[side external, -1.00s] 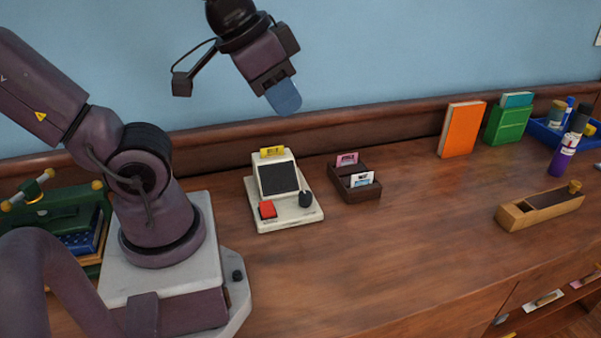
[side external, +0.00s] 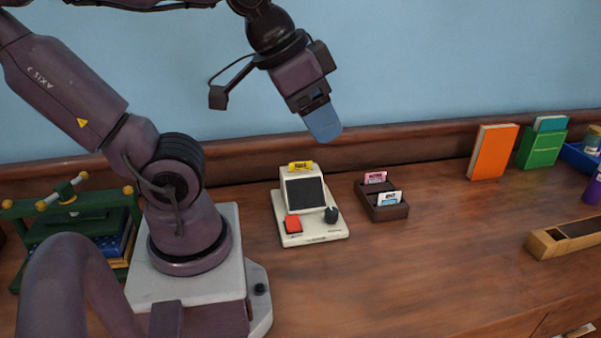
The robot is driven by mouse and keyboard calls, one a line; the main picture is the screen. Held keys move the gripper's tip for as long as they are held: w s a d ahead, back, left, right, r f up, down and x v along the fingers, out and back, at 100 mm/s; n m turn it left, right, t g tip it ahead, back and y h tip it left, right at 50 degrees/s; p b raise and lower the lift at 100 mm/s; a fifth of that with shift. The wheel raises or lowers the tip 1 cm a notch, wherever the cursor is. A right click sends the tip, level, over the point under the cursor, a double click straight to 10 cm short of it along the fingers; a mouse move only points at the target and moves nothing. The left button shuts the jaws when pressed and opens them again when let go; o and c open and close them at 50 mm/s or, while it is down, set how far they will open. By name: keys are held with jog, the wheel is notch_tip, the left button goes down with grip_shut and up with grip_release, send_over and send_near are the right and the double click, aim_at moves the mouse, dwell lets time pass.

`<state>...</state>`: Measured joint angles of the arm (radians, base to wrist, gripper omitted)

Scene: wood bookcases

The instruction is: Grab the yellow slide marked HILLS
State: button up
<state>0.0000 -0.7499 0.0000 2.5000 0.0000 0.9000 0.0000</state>
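The yellow slide (side external: 300,167) sticks up from the top of a small white viewer (side external: 313,228) with a dark screen, a red button and a black knob. Its printing is too small to read. My gripper (side external: 323,123) hangs in the air above and slightly right of the slide, tilted, with blue fingers pointing down. It is apart from the slide. From this side the fingers overlap, so their gap is hidden.
A dark holder (side external: 388,212) with a pink slide (side external: 375,177) and a white-and-blue slide (side external: 390,198) stands right of the viewer. Orange (side external: 492,152) and green (side external: 541,147) books stand farther right. A wooden box (side external: 567,238) lies at the right edge. The front middle of the tabletop is clear.

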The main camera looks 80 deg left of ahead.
jog(key=o, duration=0.6)
jog(key=shift+c, duration=0.2)
